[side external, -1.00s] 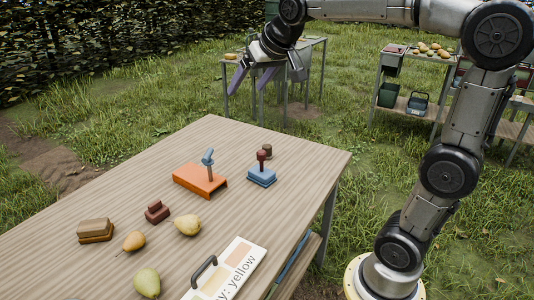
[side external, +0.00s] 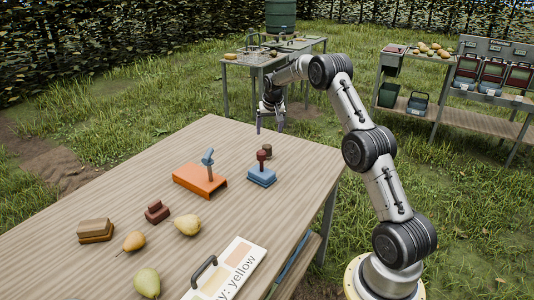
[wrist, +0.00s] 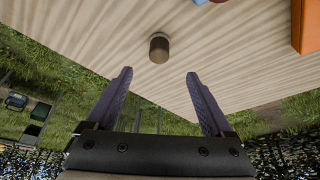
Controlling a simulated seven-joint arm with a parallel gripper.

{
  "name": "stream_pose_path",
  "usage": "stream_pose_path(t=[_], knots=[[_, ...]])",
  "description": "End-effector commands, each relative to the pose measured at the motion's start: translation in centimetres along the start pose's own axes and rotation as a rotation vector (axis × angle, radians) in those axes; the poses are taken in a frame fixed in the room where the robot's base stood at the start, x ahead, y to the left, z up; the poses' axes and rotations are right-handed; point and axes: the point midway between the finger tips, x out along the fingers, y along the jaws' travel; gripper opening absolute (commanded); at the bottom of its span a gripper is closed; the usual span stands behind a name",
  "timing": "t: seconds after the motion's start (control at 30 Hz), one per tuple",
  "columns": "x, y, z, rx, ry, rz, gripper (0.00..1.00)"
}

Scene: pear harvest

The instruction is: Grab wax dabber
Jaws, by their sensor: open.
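No thing is labelled as the wax dabber. A small dark brown cylinder with a lighter end (side external: 267,151) stands upright near the table's far corner. In the wrist view this cylinder (wrist: 159,48) lies ahead of the fingertips, between their lines. A dark red knobbed tool (side external: 262,157) stands on a blue block (side external: 262,177) just in front of it. My gripper (side external: 270,128) is open and empty, above and beyond the far table edge, apart from the cylinder. Its two purple fingers (wrist: 159,74) point toward the table in the wrist view.
An orange stand (side external: 200,181) with a blue-handled tool (side external: 208,160) is to the left. Pears (side external: 187,225), brown blocks (side external: 95,230) and a sign board (side external: 232,270) lie nearer on the wooden table (side external: 120,190). The far left tabletop is clear.

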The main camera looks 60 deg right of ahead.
Motion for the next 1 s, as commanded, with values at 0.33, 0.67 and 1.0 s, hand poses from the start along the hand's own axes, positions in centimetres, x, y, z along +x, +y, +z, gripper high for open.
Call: stream_pose_path(t=[0.33,0.67,1.0], knots=[[6.1,0.0,-0.1,0.0,0.001,0.0,0.86],[8.4,0.0,-0.2,0.0,0.003,-0.001,0.86],[12.3,0.1,-0.8,-0.001,0.003,-0.001,0.86]])
